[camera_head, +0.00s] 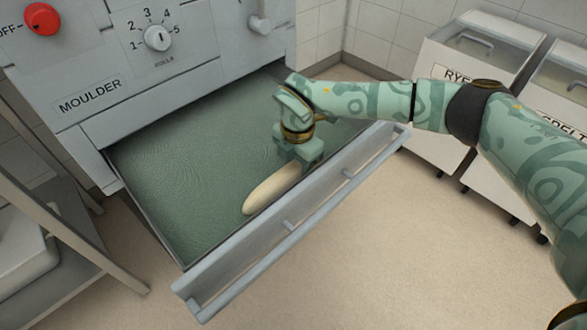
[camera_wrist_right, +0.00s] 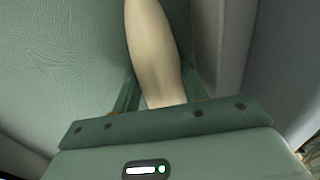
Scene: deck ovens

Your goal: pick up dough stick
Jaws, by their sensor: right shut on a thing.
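The dough stick (camera_head: 268,190) is a pale, smooth, elongated roll in the moulder's pulled-out green tray (camera_head: 180,175), near the tray's front rail. My right gripper (camera_head: 300,160) reaches down from above and is shut on the dough stick's far end. In the right wrist view the dough stick (camera_wrist_right: 152,50) runs away from between the fingers (camera_wrist_right: 157,100), and its near end is hidden by the gripper body. I cannot tell whether the dough stick is touching the tray floor or slightly off it. My left gripper is out of view.
The moulder (camera_head: 160,60) stands behind the tray, with a dial and a red knob. The tray's front rail (camera_head: 300,215) is close beside the dough stick. Flour bins (camera_head: 460,80) stand at the right. A metal rack (camera_head: 50,220) is at the left. The tray's left part is bare.

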